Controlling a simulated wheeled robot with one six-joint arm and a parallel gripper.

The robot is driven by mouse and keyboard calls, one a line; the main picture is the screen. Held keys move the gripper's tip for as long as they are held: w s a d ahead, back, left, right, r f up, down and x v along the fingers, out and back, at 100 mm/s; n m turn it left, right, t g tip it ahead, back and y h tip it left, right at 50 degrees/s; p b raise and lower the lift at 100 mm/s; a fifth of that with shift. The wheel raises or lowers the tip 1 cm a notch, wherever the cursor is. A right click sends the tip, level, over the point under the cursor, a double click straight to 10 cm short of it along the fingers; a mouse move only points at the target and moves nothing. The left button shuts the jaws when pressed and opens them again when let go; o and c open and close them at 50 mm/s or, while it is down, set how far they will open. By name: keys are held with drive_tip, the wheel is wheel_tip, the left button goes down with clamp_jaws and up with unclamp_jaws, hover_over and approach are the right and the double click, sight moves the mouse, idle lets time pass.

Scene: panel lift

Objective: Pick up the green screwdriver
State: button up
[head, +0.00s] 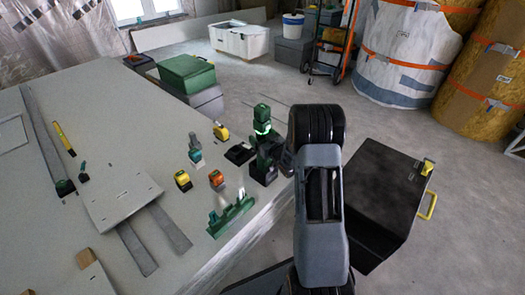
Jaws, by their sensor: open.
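A long green rack (232,215) lies near the table's front right edge, with small handles standing up along it. They are too small to tell whether one is the green screwdriver. A small dark green-handled tool (65,187) lies at the left of the table, and its kind is also unclear. My gripper (276,153) is open at the table's right edge, partly hidden by my arm, beside a green and black device with a glowing light (262,122). The rack is to the lower left of my gripper, apart from it.
The pale table (120,110) carries a board (122,196), grey strips, a yellow level (64,138), yellow tape measures (183,180) and an orange tool (216,179). A black box (385,190) with a yellow handle stands right of my arm.

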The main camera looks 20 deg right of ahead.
clamp_jaws()
drive_tip(key=shift+r, duration=0.1)
idle(0.6)
drive_tip(key=shift+r, duration=0.1)
drive_tip(key=shift+r, duration=0.5)
wheel_tip(320, 180, up, 2)
drive_tip(key=shift+r+p, duration=0.1)
drive_tip(key=shift+p, duration=0.55)
drive_tip(key=s+r+p, duration=0.1)
drive_tip(key=s+r, duration=0.1)
drive_tip(key=r, duration=0.1)
drive_tip(key=s+r+p, duration=0.2)
drive_tip(key=s+r, duration=0.1)
drive_tip(key=shift+s+r, duration=0.1)
drive_tip(key=shift+r, duration=0.05)
drive_tip(key=p, duration=0.2)
approach(265, 120)
drive_tip(key=shift+s+a+r, duration=0.2)
drive_tip(key=shift+a+r, duration=0.1)
drive_tip(key=shift+r, duration=0.25)
drive_tip(key=shift+s+a+r, duration=0.2)
drive_tip(key=shift+a+r, duration=0.1)
drive_tip(key=shift+r, duration=0.25)
drive_tip(key=shift+s+a+r, duration=0.25)
drive_tip(key=shift+a+r, duration=0.1)
drive_tip(key=shift+r, duration=0.2)
